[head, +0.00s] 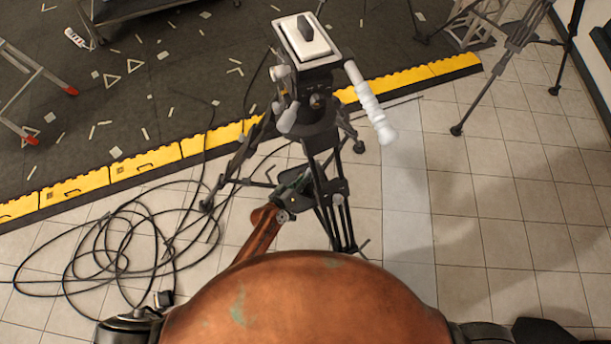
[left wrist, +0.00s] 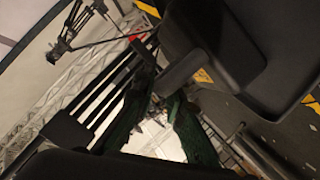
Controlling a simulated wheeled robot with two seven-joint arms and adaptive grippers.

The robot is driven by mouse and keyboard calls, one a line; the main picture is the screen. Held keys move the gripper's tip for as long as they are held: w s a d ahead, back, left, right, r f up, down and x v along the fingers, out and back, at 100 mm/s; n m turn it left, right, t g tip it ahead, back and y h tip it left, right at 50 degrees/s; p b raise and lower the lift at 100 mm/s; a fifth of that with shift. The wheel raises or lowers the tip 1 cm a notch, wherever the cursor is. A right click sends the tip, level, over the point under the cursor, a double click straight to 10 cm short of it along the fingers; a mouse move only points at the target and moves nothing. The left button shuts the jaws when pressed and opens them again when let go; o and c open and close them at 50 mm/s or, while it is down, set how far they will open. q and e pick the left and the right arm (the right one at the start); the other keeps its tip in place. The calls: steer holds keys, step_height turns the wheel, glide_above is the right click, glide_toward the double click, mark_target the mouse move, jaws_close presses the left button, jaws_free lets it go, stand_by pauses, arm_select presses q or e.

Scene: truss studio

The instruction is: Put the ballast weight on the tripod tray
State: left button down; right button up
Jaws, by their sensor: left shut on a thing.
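A black tripod (head: 318,135) stands ahead of me with its legs spread. Its dark tray (head: 332,188) sits low between the legs. My left gripper (head: 298,184) reaches in from below and is at the tray's left side. In the left wrist view, its dark green fingers (left wrist: 162,90) are shut on a small grey block, which I take to be the ballast weight (left wrist: 184,70). A broad dark plate, apparently the tray, is close beside it. I cannot tell whether the two touch. The weight is not clear in the head view.
The tripod's top carries a white-topped plate (head: 308,42), and a white handle (head: 372,105) sticks out right. Loose black cables (head: 120,240) lie on the tiles at the left. A yellow-edged dark mat (head: 90,188) lies behind. Tiles at the right are mostly clear.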

arm_select(q)
steer(key=shift+w+r, duration=0.1)
steer(key=shift+r, duration=0.2)
steer(key=c, duration=2.4)
jaws_free()
steer(key=shift+f, duration=0.3)
steer(key=o, duration=0.4)
arm_select(e)
steer(key=shift+a, duration=0.3)
arm_select(q)
steer(key=shift+s+r, duration=0.1)
steer(key=shift+s, duration=0.1)
steer(key=p+v, duration=0.2)
steer(key=v, duration=1)
steer(key=shift+p, duration=0.35)
arm_select(e)
steer(key=r, duration=0.1)
steer(key=w+r, duration=0.1)
steer(key=shift+w+d+r, duration=0.1)
steer(key=shift+d+r, duration=0.15)
steer(key=shift+r, duration=0.1)
